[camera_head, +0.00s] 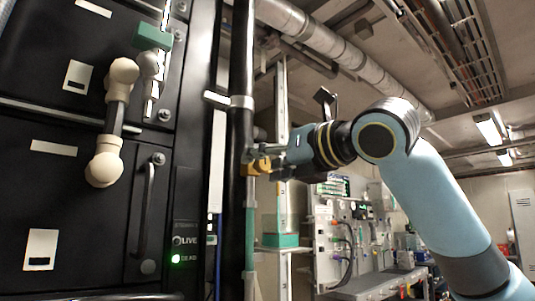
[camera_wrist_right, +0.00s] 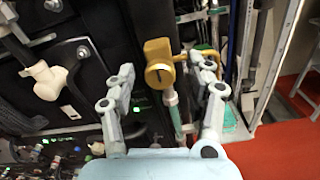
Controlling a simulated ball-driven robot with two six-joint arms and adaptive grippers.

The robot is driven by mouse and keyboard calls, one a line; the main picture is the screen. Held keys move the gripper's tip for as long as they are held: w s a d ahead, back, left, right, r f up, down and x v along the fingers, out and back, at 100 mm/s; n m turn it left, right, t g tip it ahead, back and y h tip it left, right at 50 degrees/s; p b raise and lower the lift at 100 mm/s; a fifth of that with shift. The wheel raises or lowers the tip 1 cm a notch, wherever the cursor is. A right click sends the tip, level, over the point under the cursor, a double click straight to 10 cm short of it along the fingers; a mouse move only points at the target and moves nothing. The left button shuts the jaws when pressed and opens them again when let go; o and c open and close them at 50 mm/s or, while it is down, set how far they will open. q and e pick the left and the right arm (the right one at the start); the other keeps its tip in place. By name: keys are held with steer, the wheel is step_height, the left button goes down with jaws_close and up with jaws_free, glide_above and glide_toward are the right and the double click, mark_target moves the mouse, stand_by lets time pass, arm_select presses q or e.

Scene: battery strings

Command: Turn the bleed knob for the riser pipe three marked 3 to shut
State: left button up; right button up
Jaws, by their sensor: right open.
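A yellow-brass bleed knob (camera_head: 258,167) sits at the side of a black vertical riser pipe (camera_head: 241,75). In the right wrist view the knob (camera_wrist_right: 158,73) shows a round face with a slot, with a pale green tube below it. No number 3 is readable on the pipe. My right gripper (camera_head: 268,160) comes in from the right at the knob. In its wrist view the two grey fingers of the gripper (camera_wrist_right: 163,65) are apart, with the knob between the tips. Whether a finger touches it cannot be told. My left gripper is not in view.
A black battery cabinet (camera_head: 60,195) with handles and a green light stands left of the pipe. Cream elbow connectors (camera_head: 104,165) stick out from it. Pipes run overhead. A grey panel with cables (camera_head: 335,240) stands behind. Open red floor (camera_wrist_right: 270,150) shows at right.

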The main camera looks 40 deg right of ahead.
jaws_close()
stand_by(0.3)
